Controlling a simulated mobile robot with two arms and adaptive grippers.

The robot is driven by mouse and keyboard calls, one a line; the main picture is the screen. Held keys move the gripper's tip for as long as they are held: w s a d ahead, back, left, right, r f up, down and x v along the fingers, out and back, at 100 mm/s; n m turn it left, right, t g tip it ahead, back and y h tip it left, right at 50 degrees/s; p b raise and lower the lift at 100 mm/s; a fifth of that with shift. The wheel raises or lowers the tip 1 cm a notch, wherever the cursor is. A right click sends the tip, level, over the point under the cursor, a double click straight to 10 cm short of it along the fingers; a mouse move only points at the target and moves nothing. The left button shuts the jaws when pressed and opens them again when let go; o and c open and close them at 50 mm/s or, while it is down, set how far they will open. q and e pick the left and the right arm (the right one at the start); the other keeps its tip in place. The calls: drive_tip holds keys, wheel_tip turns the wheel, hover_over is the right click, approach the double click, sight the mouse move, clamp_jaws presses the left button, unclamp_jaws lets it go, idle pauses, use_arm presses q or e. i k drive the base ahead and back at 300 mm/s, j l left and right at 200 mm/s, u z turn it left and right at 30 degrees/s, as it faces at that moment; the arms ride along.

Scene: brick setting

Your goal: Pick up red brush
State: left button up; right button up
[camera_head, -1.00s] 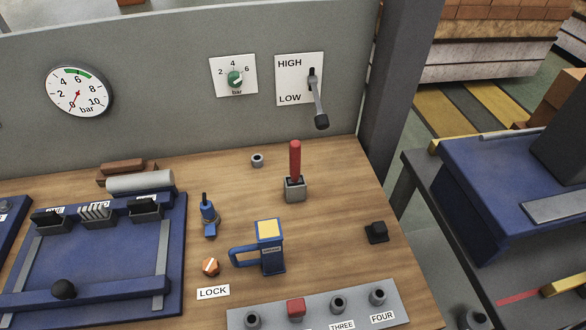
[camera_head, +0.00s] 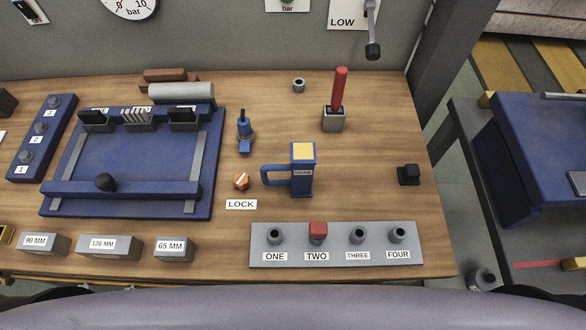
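The holder is on the wooden bench (camera_head: 370,200) at the back right. Neither of my grippers is in view.
A blue mug-like block with a handle (camera_head: 302,172) stands in front of the holder. A black knob (camera_head: 408,174) is to the right. A grey lever (camera_head: 372,40) hangs on the wall behind. A numbered panel (camera_head: 336,243) lies along the front edge.

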sight(342, 72)
drive_tip(key=k+j, duration=0.55)
drive_tip(key=k, duration=0.3)
drive_tip(key=j+z, duration=0.05)
